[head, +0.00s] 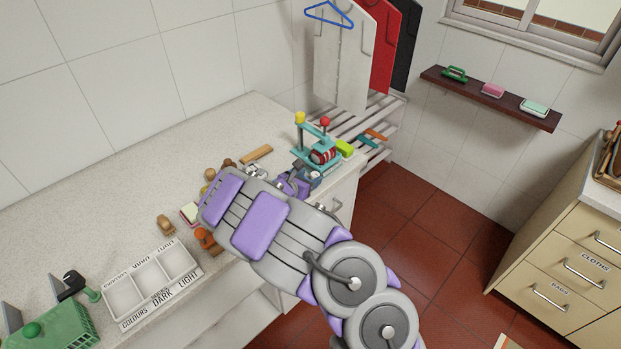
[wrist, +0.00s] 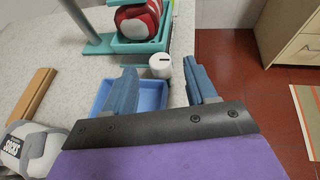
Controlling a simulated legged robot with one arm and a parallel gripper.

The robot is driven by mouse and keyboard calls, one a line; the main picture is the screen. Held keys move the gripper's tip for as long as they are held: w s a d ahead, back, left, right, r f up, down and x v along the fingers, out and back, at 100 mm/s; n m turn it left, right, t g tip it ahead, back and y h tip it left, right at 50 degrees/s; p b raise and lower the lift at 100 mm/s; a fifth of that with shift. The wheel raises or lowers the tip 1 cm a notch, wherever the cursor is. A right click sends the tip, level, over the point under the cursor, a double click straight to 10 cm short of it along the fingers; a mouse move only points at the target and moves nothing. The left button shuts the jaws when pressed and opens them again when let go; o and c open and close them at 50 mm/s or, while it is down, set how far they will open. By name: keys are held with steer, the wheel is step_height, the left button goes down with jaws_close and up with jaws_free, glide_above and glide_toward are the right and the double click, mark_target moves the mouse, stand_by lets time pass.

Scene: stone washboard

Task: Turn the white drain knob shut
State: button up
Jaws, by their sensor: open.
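The white drain knob (wrist: 160,66) shows in the wrist view as a small white cylinder with a dark slot on top. It sits at the edge of the teal press, above a blue basin (wrist: 150,94). My gripper (wrist: 163,85) is open, with its two blue-grey fingers apart. The knob lies just beyond the fingertips, roughly between them in the picture; I cannot tell the exact gap. In the head view my gripper (head: 295,182) is at the counter's right end beside the press. My arm hides the knob there.
The teal press (head: 318,145) holds a red and white bundle (wrist: 137,20). A sock bundle (wrist: 35,145) and a wooden bar (wrist: 35,93) lie left of my gripper. A three-part sorting tray (head: 150,282) stands on the counter (head: 110,190). Red floor is open to the right.

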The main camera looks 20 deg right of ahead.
mark_target(314, 175)
steer(key=x, duration=0.3)
steer(key=shift+s+d+f, duration=0.15)
steer(key=shift+d, duration=0.4)
steer(key=shift+w+d+f, duration=0.1)
steer(key=shift+w+d, duration=0.05)
steer(key=shift+w, duration=0.05)
steer(key=shift+w+a, duration=0.1)
steer(key=shift+a, duration=1.15)
steer(key=shift+d, duration=1.25)
steer(key=c, duration=0.5)
steer(key=shift+a, duration=0.2)
steer(key=c, duration=0.3)
steer(key=shift+a, duration=0.3)
steer(key=shift+c, duration=1.3)
